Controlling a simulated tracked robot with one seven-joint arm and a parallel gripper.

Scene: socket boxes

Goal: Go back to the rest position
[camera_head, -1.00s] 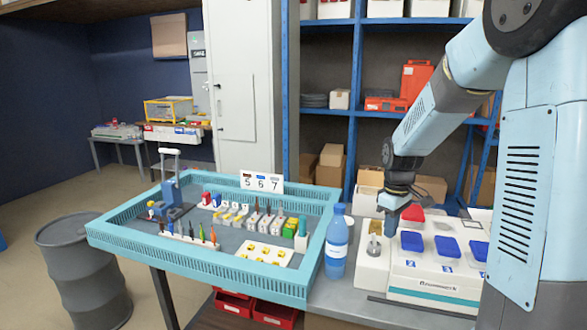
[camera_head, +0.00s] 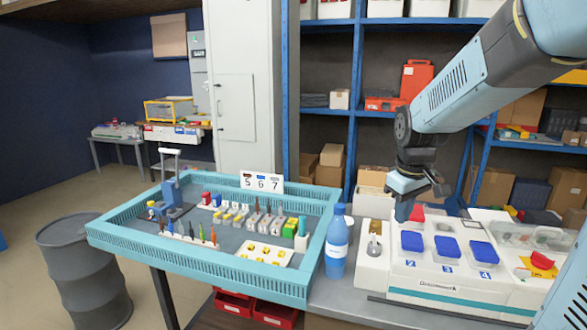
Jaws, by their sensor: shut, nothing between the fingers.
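My gripper (camera_head: 404,208) is at the end of my arm at the right of the head view. It points down just above the back left part of the white socket box unit (camera_head: 437,284), behind its blue lids. It is shut and holds nothing that I can see. The unit carries blue lids, among them a left lid (camera_head: 411,241), a middle lid (camera_head: 447,246) and a right lid (camera_head: 483,252). A red piece (camera_head: 417,213) shows behind the lids, beside the fingers.
A blue bottle (camera_head: 337,244) stands left of the unit. A teal-rimmed tray (camera_head: 190,265) holds several tools and small parts, with a 5-6-7 sign (camera_head: 262,184) at its back. Blue shelving (camera_head: 352,120) stands behind. A grey barrel (camera_head: 85,270) is at the left.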

